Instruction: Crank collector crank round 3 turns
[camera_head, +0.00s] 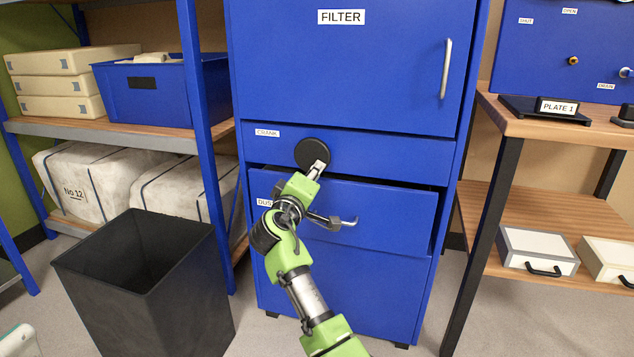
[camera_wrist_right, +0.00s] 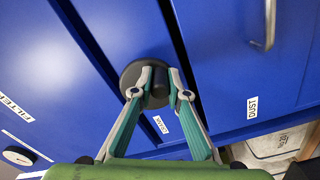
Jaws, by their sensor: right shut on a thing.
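The collector crank is a round black disc (camera_head: 308,146) on the narrow panel labelled CRANK of the blue FILTER cabinet (camera_head: 340,75). My right gripper (camera_head: 319,166) reaches up to the disc and covers its lower part. In the right wrist view the disc (camera_wrist_right: 132,75) sits behind the fingers, and a dark knob (camera_wrist_right: 159,82) stands between them. The right gripper (camera_wrist_right: 158,88) is shut on this knob, with a fingertip on each side. My left gripper is not in view.
Below the crank, the DUST drawer (camera_head: 395,215) stands slightly open, its metal handle (camera_head: 349,222) close to my right wrist. An open dark bin (camera_head: 150,300) stands on the floor at left. Shelves with crates and wrapped blocks are left; a wooden bench (camera_head: 560,127) is right.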

